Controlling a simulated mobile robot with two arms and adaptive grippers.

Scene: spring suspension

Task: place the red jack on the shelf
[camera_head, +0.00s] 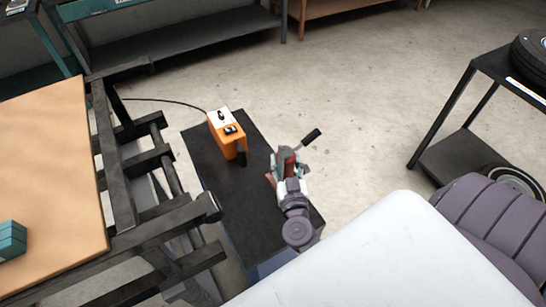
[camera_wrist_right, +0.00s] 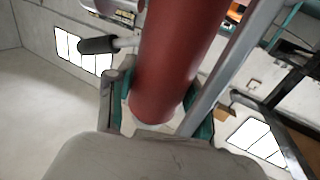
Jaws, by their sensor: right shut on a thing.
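The red jack (camera_head: 271,181) is in my right gripper (camera_head: 287,172) over the right part of a low black surface in the head view. Its black-ended handle (camera_head: 312,137) points up and to the right. In the right wrist view the jack's red cylinder (camera_wrist_right: 172,65) stands between the teal-padded fingers of my right gripper (camera_wrist_right: 165,108), which are shut on it. I cannot tell whether the jack touches the surface. A black shelf unit (camera_head: 440,158) with an upper and a lower board stands at the right. My left gripper is not in view.
An orange device (camera_head: 228,135) with a cable sits on the black surface (camera_head: 235,195). A tyre (camera_head: 533,60) lies on the shelf unit's top. A dark frame (camera_head: 118,165) and a wooden top (camera_head: 45,170) stand left. Open floor (camera_head: 350,90) lies between.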

